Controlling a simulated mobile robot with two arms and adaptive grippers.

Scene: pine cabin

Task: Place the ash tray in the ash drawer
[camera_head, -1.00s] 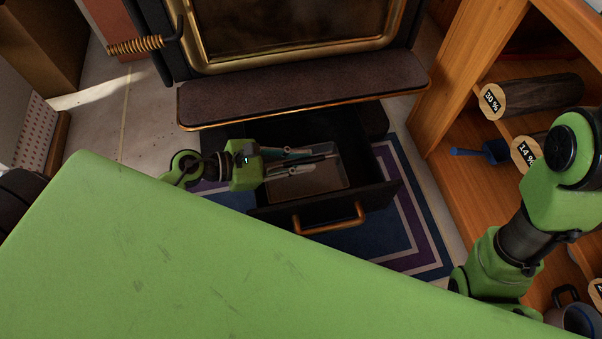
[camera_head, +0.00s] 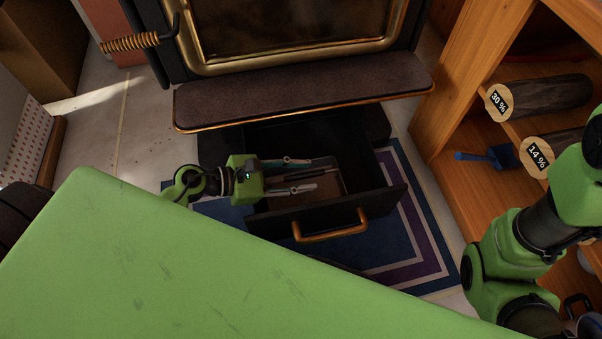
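The ash drawer (camera_head: 388,204) is pulled out below the stove, with a copper-coloured handle (camera_head: 330,234) on its dark front. The ash tray (camera_head: 328,182), shallow and grey-brown, sits inside the drawer towards its front. My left gripper (camera_head: 312,174) reaches in from the left over the tray. Its two pale fingers are spread apart, with a dark bar, perhaps the tray's handle, showing between them. I cannot tell whether a finger touches the tray. The gripper and the drawer front hide part of the tray. My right arm shows at the right; its gripper is not in view.
The stove's dark ledge (camera_head: 300,92) overhangs the back of the drawer. A wooden shelf (camera_head: 455,165) at right holds labelled logs (camera_head: 545,98) and a blue shovel (camera_head: 487,156). A striped rug (camera_head: 405,240) lies beneath the drawer. My green body fills the lower left.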

